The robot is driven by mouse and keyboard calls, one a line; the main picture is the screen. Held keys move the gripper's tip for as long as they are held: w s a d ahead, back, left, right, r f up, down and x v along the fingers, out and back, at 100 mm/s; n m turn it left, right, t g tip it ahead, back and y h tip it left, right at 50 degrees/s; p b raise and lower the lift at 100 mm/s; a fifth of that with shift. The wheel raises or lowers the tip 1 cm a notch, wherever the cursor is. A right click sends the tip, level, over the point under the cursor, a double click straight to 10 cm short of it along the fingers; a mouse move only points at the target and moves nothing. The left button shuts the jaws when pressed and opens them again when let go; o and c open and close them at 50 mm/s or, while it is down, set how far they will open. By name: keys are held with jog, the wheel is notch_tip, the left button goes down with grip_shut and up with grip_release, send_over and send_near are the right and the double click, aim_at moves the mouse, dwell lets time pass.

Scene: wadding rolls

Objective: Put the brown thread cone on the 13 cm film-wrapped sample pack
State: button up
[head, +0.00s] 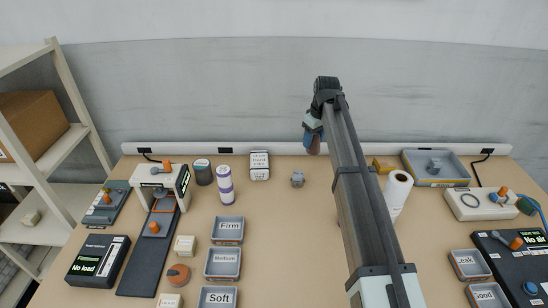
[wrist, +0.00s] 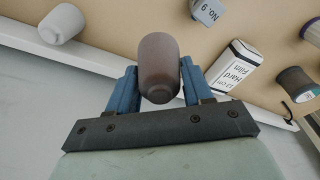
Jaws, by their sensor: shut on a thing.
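My gripper (head: 312,138) is shut on the brown thread cone (wrist: 159,62) and holds it between its two blue fingers. In the head view the cone (head: 314,147) shows only in part, raised in front of the back wall. The film-wrapped sample pack (head: 260,166) is a white block with a dark edge and a label reading "Hard Film". It stands at the back of the table, left of and below my gripper in the head view. In the wrist view the pack (wrist: 236,64) lies right of the cone, apart from it.
A small grey block (head: 297,179) stands right of the pack. A dark spool (head: 203,171) and a purple-striped roll (head: 225,184) stand to its left. A white power strip (head: 225,150) runs along the back edge. A white roll (head: 397,192) stands right of my arm.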

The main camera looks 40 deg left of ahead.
notch_tip(320, 180, up, 4)
jog(key=n, duration=0.2)
send_over(257, 159)
jog(key=shift+d+f, duration=0.2)
jog(key=shift+f, duration=2.25)
jog(key=shift+d+f, duration=0.15)
jog(key=shift+f, duration=2.25)
jog(key=shift+f, duration=0.1)
jog(key=o, duration=1.1)
notch_tip(257, 159, up, 12)
jog(key=d, duration=0.1)
jog(key=shift+d, duration=0.4)
